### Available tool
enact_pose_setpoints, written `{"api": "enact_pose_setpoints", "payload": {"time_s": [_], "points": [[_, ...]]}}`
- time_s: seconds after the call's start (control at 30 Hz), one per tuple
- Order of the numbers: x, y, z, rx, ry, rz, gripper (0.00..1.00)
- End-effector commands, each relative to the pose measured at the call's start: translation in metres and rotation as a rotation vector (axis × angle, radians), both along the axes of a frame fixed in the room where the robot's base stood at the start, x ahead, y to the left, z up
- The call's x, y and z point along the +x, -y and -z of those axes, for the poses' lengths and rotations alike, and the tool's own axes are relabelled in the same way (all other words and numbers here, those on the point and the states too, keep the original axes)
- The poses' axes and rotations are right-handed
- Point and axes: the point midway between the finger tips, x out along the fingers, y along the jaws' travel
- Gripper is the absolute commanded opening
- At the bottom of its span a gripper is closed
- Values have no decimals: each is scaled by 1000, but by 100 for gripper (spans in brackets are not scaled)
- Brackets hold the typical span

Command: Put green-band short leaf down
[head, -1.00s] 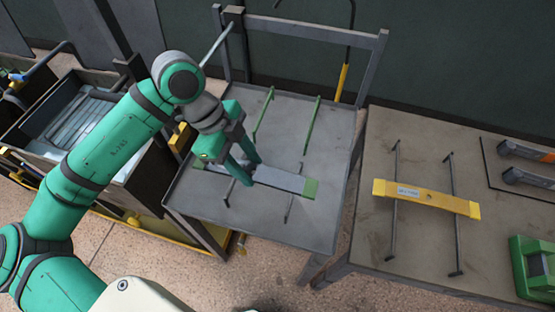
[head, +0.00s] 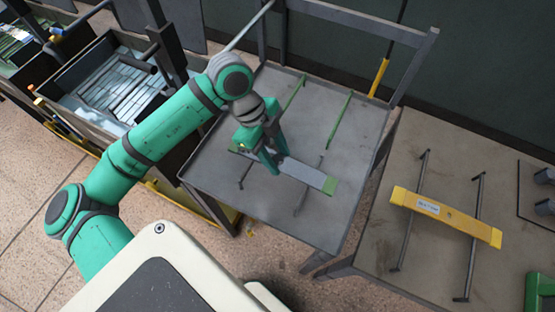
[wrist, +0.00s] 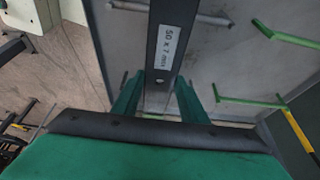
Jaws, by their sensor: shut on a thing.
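The green-band short leaf (head: 300,173) is a flat grey bar with green ends, lying across or just over two dark rods on the grey metal table (head: 225,198). I cannot tell whether it rests on the rods. My gripper (head: 272,165) is shut on the leaf left of its middle, from above. In the wrist view the leaf (wrist: 162,65) runs away from my gripper (wrist: 160,105), with a white label reading "50 x 7 mm". Its left end is partly hidden behind my gripper in the head view.
Two green rods (head: 340,120) stand at the back of the same table, bare. A dark frame (head: 345,22) rises behind it. On the right table (head: 385,190), a yellow leaf (head: 450,217) lies across two dark rods. A bin of grey bars (head: 125,90) stands left.

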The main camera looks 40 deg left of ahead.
Motion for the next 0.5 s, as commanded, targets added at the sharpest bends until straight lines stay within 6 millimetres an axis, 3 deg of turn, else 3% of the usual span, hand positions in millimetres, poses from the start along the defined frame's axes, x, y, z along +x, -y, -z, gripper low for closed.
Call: {"api": "enact_pose_setpoints", "payload": {"time_s": [0.2,0.5], "points": [[0,0,25,-2,1,-1,3],[0,0,28,-1,1,0,3]]}}
